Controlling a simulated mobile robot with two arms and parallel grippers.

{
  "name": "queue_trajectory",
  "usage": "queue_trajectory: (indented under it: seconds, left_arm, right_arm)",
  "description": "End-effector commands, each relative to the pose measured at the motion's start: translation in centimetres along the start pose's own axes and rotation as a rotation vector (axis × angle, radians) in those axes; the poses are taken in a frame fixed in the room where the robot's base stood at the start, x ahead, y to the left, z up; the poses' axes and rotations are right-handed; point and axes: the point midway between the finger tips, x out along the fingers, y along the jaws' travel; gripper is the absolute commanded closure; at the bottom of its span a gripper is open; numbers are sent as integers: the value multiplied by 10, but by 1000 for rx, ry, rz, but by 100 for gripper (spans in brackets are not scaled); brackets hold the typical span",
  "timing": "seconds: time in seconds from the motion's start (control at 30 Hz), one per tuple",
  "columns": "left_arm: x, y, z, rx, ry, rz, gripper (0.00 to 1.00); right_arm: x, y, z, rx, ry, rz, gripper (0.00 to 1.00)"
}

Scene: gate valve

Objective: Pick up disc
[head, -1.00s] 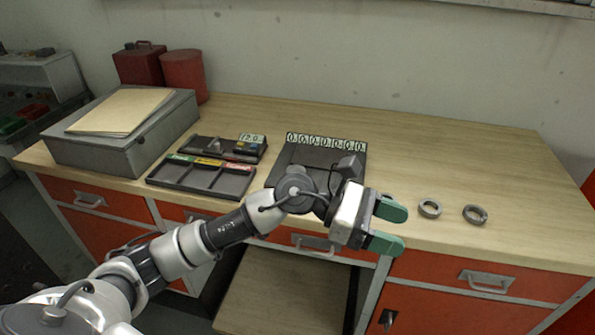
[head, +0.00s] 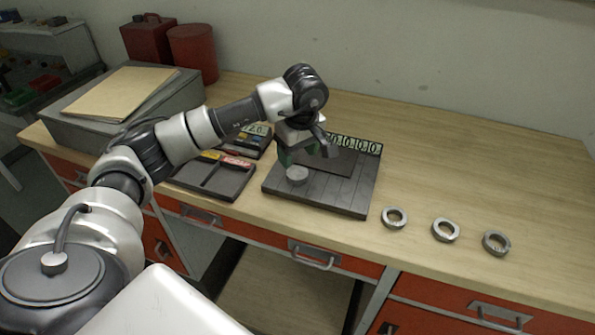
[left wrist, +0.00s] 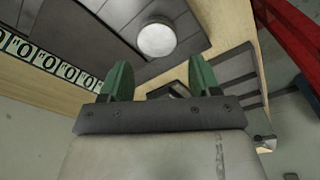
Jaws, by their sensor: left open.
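A grey round disc (head: 297,175) lies on the dark board (head: 330,203) near its front left. In the left wrist view the disc (left wrist: 157,40) looks pale and solid, just beyond the fingertips and between their lines. My left gripper (head: 291,157), with green fingers, points down over the board at the disc's far side. In the left wrist view the gripper (left wrist: 160,76) is open, with nothing between its fingers. A gap shows between fingertips and disc there. My right gripper is not in view.
Several grey rings, one of them here (head: 395,218), lie on the wooden table right of the board. A number strip (head: 358,145) runs along the board's back. A divided tray (head: 232,183) sits left of it. The table's right side is clear.

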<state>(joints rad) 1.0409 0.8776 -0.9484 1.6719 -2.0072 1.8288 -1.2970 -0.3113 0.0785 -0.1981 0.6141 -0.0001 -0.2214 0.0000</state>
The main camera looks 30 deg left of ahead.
Motion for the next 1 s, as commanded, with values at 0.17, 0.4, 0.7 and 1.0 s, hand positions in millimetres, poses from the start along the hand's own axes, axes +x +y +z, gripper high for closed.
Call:
queue_trajectory:
  seconds: [0.17, 0.4, 0.7, 1.0]
  left_arm:
    - [12, 0, 1, 1, -3, -1, 38]
    - [46, -2, 3, 1, -4, -2, 38]
    - [61, -1, 3, 1, -3, 3, 38]
    - [61, -1, 3, 1, -3, 3, 73]
  right_arm:
    - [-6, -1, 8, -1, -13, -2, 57]
    - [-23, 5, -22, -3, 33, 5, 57]
    - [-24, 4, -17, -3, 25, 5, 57]
    - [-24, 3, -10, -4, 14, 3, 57]
